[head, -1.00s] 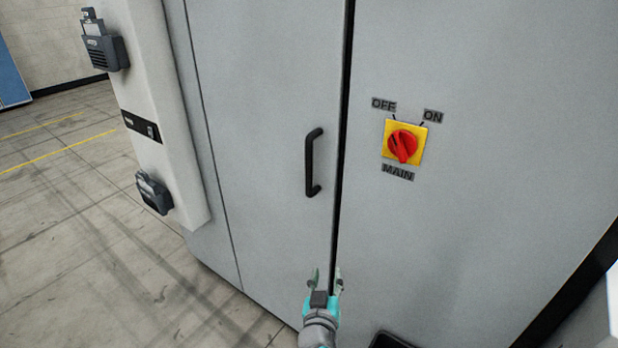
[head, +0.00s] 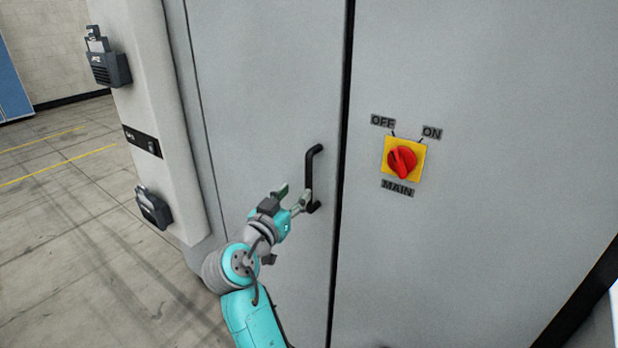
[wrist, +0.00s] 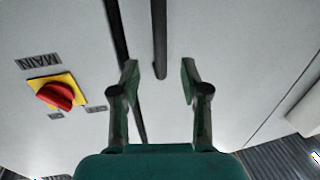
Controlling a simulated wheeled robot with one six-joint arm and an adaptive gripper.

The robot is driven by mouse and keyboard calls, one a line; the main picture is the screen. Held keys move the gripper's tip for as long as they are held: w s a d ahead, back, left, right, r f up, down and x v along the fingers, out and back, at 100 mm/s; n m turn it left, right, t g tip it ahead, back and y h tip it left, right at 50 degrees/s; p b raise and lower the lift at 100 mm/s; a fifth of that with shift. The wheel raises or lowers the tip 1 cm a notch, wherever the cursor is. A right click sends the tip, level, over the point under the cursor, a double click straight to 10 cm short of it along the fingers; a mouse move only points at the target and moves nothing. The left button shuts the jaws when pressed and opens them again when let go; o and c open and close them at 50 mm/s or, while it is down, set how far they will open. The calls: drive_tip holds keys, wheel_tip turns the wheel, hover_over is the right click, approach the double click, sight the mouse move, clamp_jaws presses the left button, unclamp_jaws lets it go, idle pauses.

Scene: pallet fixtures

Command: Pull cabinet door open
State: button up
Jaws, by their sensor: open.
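The grey cabinet door (head: 265,100) looks closed, with a dark vertical gap along its right edge. A black vertical bar handle (head: 311,165) is on the door near that gap. My gripper (head: 294,194) is open at the lower end of the handle, and its right finger overlaps the handle there in the head view. In the wrist view the handle (wrist: 159,40) runs down from the top edge and ends between the two open fingers (wrist: 160,82). I cannot tell whether a finger touches it.
A red rotary switch (head: 402,160) on a yellow plate, marked OFF, ON and MAIN, is on the panel right of the gap. A pale column (head: 165,130) with dark devices stands left of the door. Open tiled floor (head: 70,240) lies at the left.

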sight(308, 179)
drive_tip(key=x, duration=0.9)
clamp_jaws()
